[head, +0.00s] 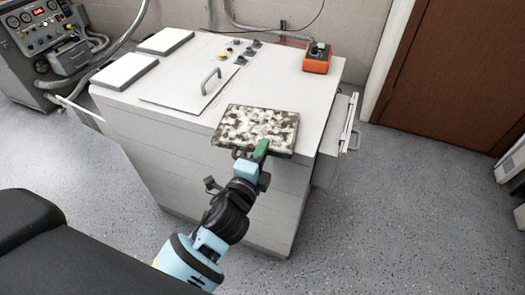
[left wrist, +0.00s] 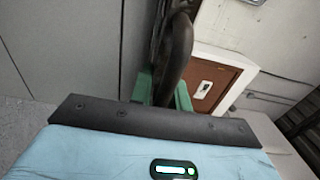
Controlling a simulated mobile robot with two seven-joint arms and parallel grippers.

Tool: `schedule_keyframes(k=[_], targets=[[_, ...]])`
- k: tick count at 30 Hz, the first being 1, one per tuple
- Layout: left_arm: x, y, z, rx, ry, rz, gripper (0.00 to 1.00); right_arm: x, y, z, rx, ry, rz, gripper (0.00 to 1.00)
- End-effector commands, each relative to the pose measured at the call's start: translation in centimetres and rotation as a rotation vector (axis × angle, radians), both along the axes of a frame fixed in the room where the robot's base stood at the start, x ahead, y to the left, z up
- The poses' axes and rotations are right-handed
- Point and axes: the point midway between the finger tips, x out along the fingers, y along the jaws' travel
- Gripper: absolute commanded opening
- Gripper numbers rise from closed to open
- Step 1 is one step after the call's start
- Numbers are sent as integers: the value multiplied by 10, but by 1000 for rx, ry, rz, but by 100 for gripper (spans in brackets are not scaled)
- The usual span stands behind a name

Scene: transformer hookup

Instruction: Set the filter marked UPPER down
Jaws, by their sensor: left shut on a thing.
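My left gripper (head: 262,150) is shut on the near edge of a square filter (head: 256,128) with a dirty, mottled black-and-white face and a dark frame. The filter is roughly level over the front edge of the white cabinet's top (head: 190,80). I cannot tell whether it touches the cabinet, and no UPPER marking can be read. In the left wrist view, a dark curved part (left wrist: 176,55) stands between the green fingers (left wrist: 162,92) of my left gripper. My right gripper is not in view.
Two white panels, one at the back (head: 165,41) and one nearer (head: 125,71), lie on the cabinet's left side. A lid with a handle (head: 210,82), knobs (head: 250,50) and an orange box (head: 317,60) are on top. A brown door (head: 450,70) stands at the right.

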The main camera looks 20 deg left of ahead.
Motion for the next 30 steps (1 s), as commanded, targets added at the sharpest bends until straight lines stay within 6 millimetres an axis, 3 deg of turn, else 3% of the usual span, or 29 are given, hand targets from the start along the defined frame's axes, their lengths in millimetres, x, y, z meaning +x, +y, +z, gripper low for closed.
schedule_keyframes(k=[5, 6, 10, 22, 30], targets=[[0, 0, -3, 0, -1, 0, 0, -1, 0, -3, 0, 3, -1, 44], [0, 0, -3, 0, 0, 0, 22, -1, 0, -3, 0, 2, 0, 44], [0, 0, -3, 0, 0, 0, 39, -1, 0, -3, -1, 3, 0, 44], [-2, 0, 1, 0, 0, -1, 40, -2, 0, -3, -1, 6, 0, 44], [-46, 1, -2, -2, 3, -1, 40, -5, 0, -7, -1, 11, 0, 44]])
